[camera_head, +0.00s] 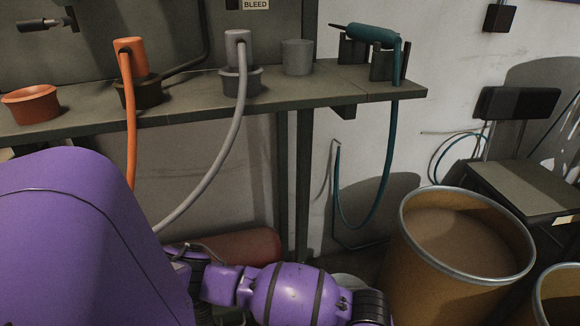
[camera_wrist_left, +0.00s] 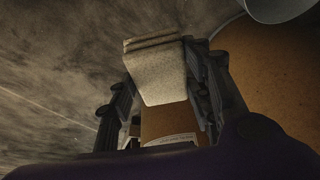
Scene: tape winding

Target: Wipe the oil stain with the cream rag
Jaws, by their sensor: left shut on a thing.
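In the left wrist view, the cream rag (camera_wrist_left: 158,68) is a folded, pale block. My left gripper (camera_wrist_left: 168,82) is shut on it, with one dark finger on each side. The rag is held at the fingertips; I cannot tell whether it touches the surface beyond. That surface is grey-brown and blotchy on the left, and I cannot make out a distinct oil stain on it. In the head view, purple parts of my arm cover the lower left, and neither the rag nor the oil stain can be made out. My right gripper is in neither view.
An open brown drum (camera_head: 455,255) with a metal rim stands at right, another (camera_head: 562,298) beside it. A bench (camera_head: 270,92) holds an orange tool (camera_head: 129,57), a grey tool (camera_head: 238,50) and a teal tool (camera_head: 365,35) with hanging hoses. A chair (camera_head: 520,188) stands far right.

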